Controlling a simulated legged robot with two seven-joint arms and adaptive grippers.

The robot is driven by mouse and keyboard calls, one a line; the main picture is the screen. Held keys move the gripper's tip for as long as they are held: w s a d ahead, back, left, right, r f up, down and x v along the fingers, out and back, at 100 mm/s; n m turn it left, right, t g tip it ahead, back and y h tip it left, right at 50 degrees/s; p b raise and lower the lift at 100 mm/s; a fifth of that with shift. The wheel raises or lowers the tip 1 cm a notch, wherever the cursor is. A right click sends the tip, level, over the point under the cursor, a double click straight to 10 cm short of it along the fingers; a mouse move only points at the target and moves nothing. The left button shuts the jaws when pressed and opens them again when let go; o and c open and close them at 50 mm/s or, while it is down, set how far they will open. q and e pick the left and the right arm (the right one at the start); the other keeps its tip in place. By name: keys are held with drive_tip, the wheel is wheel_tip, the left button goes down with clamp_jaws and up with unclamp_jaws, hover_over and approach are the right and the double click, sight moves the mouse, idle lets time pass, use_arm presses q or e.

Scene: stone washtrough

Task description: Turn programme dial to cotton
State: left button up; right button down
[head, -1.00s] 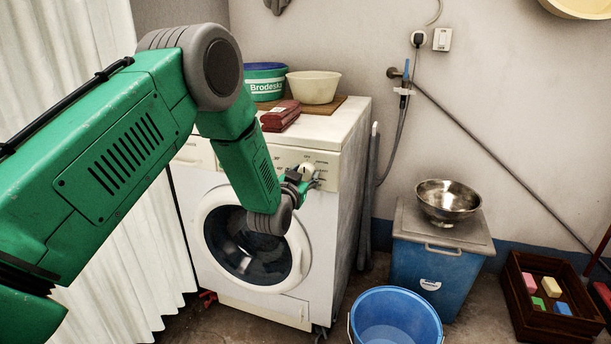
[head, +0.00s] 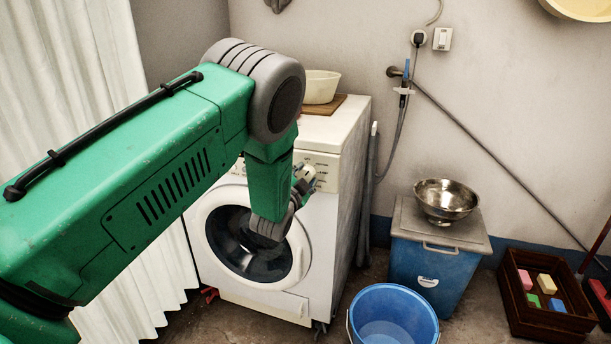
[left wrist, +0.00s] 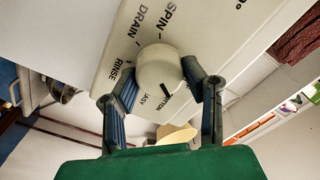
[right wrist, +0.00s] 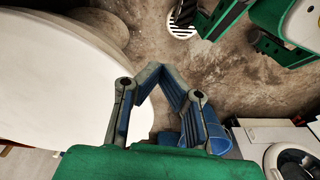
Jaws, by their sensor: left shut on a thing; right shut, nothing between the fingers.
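The programme dial (head: 308,173) is a round off-white knob on the washing machine's (head: 333,215) front panel. In the left wrist view the dial (left wrist: 158,68) sits between the two fingers of my left gripper (left wrist: 160,85), which is shut on it. A dark mark shows at the dial's lower edge, beside partly hidden lettering ending in "TTON". SPIN, DRAIN and RINSE are readable around the other side. In the head view my left gripper (head: 302,184) is at the panel. My right gripper (right wrist: 165,72) is shut and empty in the right wrist view, above the floor.
A cream bowl (head: 321,87) stands on a board on the machine. A blue bucket (head: 394,312) is on the floor in front. A blue bin (head: 430,270) with a steel bowl (head: 446,200) and a dark crate (head: 520,310) stand at the right.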

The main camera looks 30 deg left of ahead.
use_arm(q)
drive_tip(key=shift+m, duration=0.6)
drive_tip(key=o, duration=1.1)
drive_tip(key=shift+d, duration=0.1)
drive_tip(key=shift+s, duration=0.1)
drive_tip(key=v, duration=1.1)
drive_tip(key=shift+s, duration=0.4)
